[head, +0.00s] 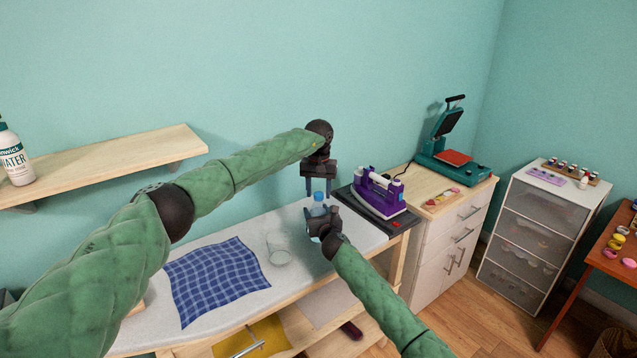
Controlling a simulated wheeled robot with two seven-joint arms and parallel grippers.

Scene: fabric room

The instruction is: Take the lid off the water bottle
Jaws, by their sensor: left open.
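A small clear water bottle (317,209) with a blue lid (319,196) stands upright on the ironing table (222,232). My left gripper (320,188) points down from above, with its two fingers apart and their tips near lid height, one to each side in the picture. Whether they touch the lid cannot be seen. My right gripper (322,221) is low at the bottle's body and hides its lower part. Whether its fingers are closed on the bottle is hard to see.
A purple iron (378,196) sits on a dark pad right of the bottle. A drawer cabinet with a teal heat press (452,160) stands at right; a wall shelf (110,164) is at left.

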